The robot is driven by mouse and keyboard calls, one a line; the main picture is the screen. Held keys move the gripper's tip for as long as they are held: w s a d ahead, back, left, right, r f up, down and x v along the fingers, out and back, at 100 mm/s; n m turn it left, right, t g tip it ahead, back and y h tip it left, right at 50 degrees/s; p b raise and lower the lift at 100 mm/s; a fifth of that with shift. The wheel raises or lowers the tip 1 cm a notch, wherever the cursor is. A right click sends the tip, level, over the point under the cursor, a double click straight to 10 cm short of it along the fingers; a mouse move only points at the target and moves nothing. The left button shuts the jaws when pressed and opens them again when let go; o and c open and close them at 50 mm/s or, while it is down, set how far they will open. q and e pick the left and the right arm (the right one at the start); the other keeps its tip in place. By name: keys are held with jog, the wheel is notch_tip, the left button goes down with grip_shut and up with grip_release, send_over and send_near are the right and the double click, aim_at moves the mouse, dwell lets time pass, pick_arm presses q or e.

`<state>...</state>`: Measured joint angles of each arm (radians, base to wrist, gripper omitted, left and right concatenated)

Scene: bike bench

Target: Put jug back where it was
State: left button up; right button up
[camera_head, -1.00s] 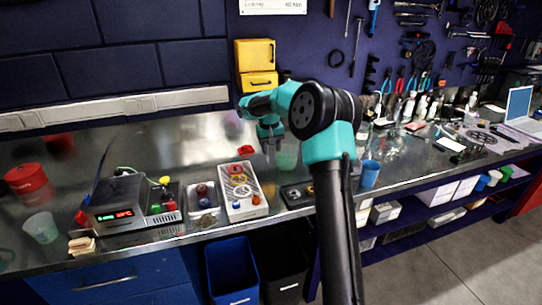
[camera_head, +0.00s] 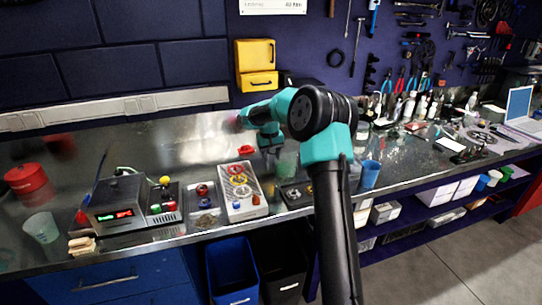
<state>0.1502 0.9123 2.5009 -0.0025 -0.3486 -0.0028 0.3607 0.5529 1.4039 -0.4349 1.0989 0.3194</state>
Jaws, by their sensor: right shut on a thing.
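A pale green, see-through vessel (camera_head: 287,165), which looks like the jug, stands out behind my right arm, above the middle of the metal bench. My right gripper (camera_head: 271,152) is at its left side, pointing down and shut on it; the fingertips are small and dark, and my arm hides part of the vessel. I cannot tell whether its base touches the bench. My left gripper is not in view.
A box with coloured knobs (camera_head: 240,195) and a dark tray (camera_head: 296,194) are in front of the gripper. A blue cup (camera_head: 370,174) stands to the right. A control unit (camera_head: 118,205), a clear cup (camera_head: 41,228) and a red pot (camera_head: 27,178) are to the left.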

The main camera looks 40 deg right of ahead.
jog(key=shift+f, duration=0.1)
jog(key=o, duration=1.2)
jog(key=r, duration=1.2)
jog(key=shift+w+a+r, duration=0.1)
jog(key=shift+a, duration=0.25)
